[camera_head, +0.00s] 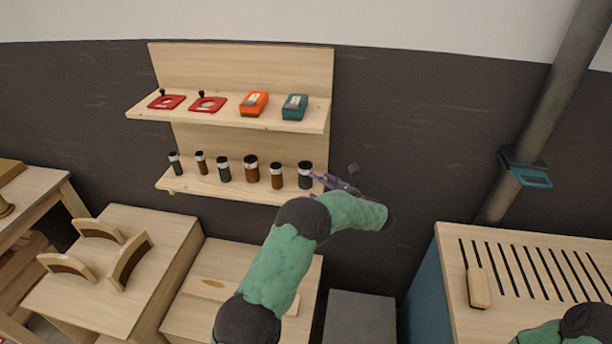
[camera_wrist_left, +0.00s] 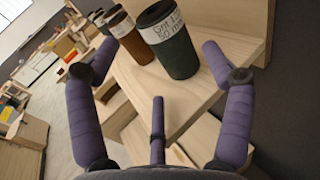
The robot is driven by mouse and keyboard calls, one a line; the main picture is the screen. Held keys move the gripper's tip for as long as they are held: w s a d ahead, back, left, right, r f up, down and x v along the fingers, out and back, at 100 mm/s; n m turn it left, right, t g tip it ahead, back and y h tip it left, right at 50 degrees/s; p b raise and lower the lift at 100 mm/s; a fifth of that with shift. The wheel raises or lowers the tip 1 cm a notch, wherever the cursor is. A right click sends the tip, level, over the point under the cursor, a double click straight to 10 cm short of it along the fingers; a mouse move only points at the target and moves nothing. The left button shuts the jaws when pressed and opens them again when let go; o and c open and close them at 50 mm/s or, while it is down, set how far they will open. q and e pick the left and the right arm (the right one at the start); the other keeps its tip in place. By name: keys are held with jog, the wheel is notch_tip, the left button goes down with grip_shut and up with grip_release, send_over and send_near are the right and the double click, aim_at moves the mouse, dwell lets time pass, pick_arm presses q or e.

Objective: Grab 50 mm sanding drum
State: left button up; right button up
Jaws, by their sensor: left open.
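Several sanding drums stand upright in a row on the lower shelf. The rightmost, dark green with a white label band (camera_head: 305,177), is closest to my left gripper (camera_head: 338,184). In the left wrist view this green drum (camera_wrist_left: 177,55) shows "Grit 1" and "50 m", the rest being cut off. A brown drum (camera_wrist_left: 124,37) stands beside it. My left gripper (camera_wrist_left: 159,54) is open and empty, its fingers spread in front of the green drum, with no clear contact. My right gripper is out of view.
The upper shelf (camera_head: 226,115) holds two red plates (camera_head: 208,104), an orange box (camera_head: 254,103) and a teal box (camera_head: 295,106). Curved wooden pieces (camera_head: 130,260) stand on a bench at left. A slotted table (camera_head: 450,240) holding a wooden block (camera_head: 479,288) is at right.

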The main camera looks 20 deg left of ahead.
aim_at(308, 177)
pick_arm(q)
jog(key=x, duration=0.2)
jog(key=shift+w+a+f, duration=0.1)
jog(key=shift+w+a, duration=0.05)
jog(key=shift+a, duration=0.15)
jog(key=b+x, duration=0.1)
jog(key=x, duration=0.3)
jog(key=shift+f, duration=0.1)
jog(key=shift+w+a, duration=0.15)
jog(key=shift+a, duration=0.25)
jog(key=shift+c, duration=0.3)
jog(key=c, duration=1)
